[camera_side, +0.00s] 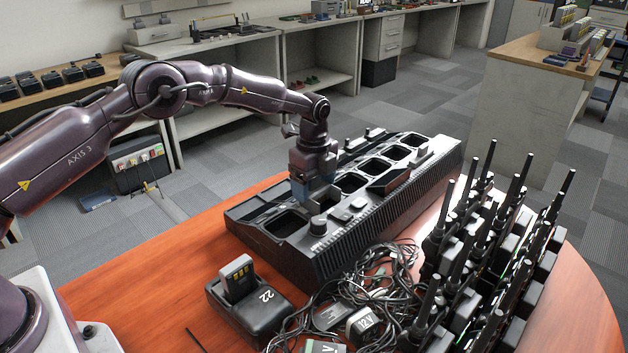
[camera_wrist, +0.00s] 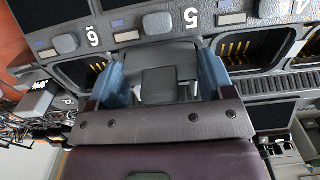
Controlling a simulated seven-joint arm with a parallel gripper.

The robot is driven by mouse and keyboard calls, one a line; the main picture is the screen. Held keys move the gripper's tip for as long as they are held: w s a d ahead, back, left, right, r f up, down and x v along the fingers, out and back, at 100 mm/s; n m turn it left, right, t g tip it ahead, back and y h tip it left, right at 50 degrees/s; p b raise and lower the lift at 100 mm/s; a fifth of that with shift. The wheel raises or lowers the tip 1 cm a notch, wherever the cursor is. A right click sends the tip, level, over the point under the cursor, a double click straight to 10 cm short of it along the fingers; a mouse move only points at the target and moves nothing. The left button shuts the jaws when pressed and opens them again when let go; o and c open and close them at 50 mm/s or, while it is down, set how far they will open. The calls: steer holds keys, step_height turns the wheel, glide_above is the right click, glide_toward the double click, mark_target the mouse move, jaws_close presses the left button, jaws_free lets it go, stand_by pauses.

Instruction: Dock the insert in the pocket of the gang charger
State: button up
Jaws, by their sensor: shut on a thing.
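The gang charger (camera_side: 372,218) is a long black block with a ribbed side and a row of pockets, lying across the orange table. My gripper (camera_side: 314,195) is down over the row, near the charger's closer end. In the wrist view its blue fingers (camera_wrist: 161,82) are shut on a dark grey insert (camera_wrist: 160,52). The insert covers the pocket beside the number 5; I cannot tell how deep it sits, or whether it is seated. Open pockets with gold contacts show on both sides, one at the right (camera_wrist: 245,48). The side view hides the insert behind the fingers.
A small charger marked 22 (camera_side: 262,312) holds a battery (camera_side: 238,278) in front of the gang charger. Tangled black cables (camera_side: 335,290) lie beside it. Several radios with tall antennas (camera_side: 490,250) stand at the right. Bare table shows at the left.

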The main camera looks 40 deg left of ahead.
steer(key=shift+f, duration=0.75)
steer(key=o, duration=0.9)
steer(key=shift+f, duration=0.1)
step_height(320, 180, up, 13)
steer(key=shift+r, duration=0.1)
